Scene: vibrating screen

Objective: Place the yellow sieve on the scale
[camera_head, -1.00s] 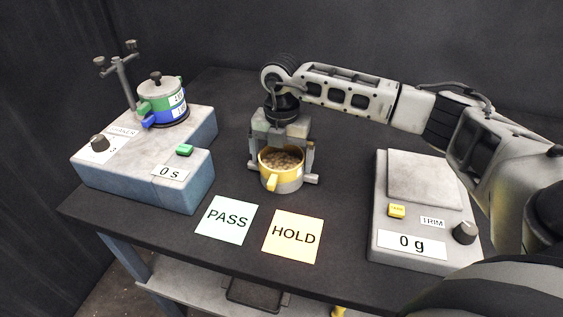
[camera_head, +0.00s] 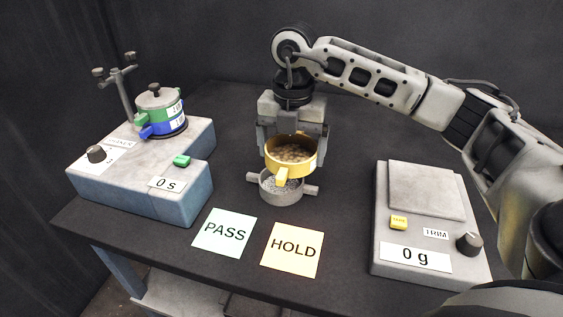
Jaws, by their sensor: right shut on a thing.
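The yellow sieve (camera_head: 284,172) holds brown grains and hangs level in the air at the middle of the table. My right gripper (camera_head: 292,140) is shut on it from behind and above. Directly below the sieve, a grey pan (camera_head: 283,195) with two side handles stands on the table, with pale grains inside; a gap seems to separate it from the sieve. The scale (camera_head: 428,190) stands at the right with an empty plate, and its display reads 0 g. My left gripper is not in view.
The shaker (camera_head: 150,175) at the left bears a stack of green and blue sieves (camera_head: 160,115) with a lid, and reads 0 s. PASS (camera_head: 224,233) and HOLD (camera_head: 291,250) cards lie at the front. Bare table lies between the pan and the scale.

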